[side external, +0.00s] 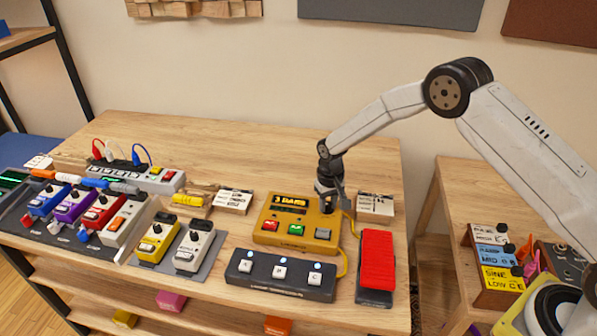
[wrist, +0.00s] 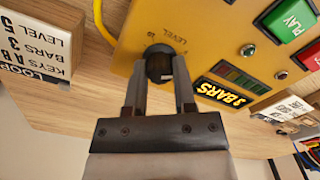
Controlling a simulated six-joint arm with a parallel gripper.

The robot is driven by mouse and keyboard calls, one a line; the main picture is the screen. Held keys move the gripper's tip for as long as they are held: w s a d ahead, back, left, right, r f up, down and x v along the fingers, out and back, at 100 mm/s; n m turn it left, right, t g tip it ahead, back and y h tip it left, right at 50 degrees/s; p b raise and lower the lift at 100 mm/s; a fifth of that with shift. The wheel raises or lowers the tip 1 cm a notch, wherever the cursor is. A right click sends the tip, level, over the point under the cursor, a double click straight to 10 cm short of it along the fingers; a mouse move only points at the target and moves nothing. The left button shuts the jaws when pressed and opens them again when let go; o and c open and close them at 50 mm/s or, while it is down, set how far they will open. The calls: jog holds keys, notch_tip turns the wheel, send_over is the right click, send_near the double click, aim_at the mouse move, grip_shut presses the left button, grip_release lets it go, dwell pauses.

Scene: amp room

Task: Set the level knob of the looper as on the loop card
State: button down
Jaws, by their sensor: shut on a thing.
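The looper (side external: 268,228) is a mustard-yellow box on the table. Its lit display reads 3 BARS in the wrist view (wrist: 221,92). The dark level knob (wrist: 158,60) sits on its panel beside the printed word LEVEL. My gripper (side external: 328,203) points down over the looper's back right corner. In the wrist view (wrist: 159,78) its two fingers are shut on the knob, one on each side. The knob's pointer is not clear.
A red pedal (side external: 376,260) stands right of the looper, and a dark three-button footswitch (side external: 280,274) in front. A yellow cable (side external: 347,240) runs along the looper's right side. Another card (side external: 234,200) and several pedals are to the left. The table behind is clear.

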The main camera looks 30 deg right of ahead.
aim_at(328, 204)
jog(key=m, duration=1.8)
jog(key=shift+m, duration=0.4)
jog(key=m, duration=0.6)
jog(key=shift+c, duration=2.2)
grip_release()
jog(key=shift+r, duration=3.9)
